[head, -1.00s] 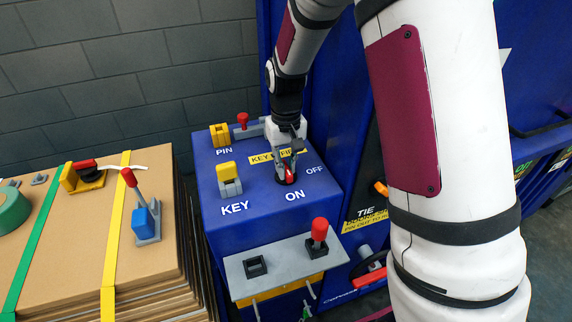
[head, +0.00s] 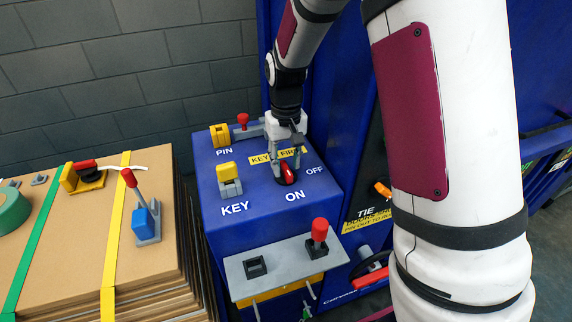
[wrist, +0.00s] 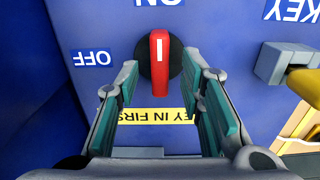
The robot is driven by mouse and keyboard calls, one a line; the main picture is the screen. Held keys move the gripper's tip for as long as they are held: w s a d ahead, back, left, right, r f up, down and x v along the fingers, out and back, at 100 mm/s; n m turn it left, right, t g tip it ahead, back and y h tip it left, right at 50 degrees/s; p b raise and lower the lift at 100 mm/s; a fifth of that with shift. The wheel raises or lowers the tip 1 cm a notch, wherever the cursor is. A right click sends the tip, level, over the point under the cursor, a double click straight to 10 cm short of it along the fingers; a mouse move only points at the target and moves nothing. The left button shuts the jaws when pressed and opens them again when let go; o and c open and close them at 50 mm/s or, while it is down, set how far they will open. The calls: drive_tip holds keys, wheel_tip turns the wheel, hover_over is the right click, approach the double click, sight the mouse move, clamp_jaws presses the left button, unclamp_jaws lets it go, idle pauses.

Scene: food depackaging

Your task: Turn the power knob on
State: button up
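The power knob (head: 288,173) is a red handle on a black round base, on top of the blue control box (head: 265,205). In the wrist view, the white line on the red knob (wrist: 159,60) points at the ON label (wrist: 172,2). The OFF label (wrist: 92,58) is off to the knob's side. My gripper (wrist: 165,85) is open, with its teal-padded fingers apart on either side of the knob's handle and clear of it. In the head view, my gripper (head: 287,160) is just above and behind the knob.
A yellow key block (head: 229,178) and a yellow pin block (head: 220,135) stand on the box. A red-knobbed lever (head: 319,232) is on the grey front plate (head: 280,272). Stacked cardboard (head: 85,235) with straps lies at left.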

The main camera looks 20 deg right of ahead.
sight(286, 167)
wheel_tip(286, 167, up, 11)
drive_tip(key=shift+f, duration=0.2)
idle(0.5)
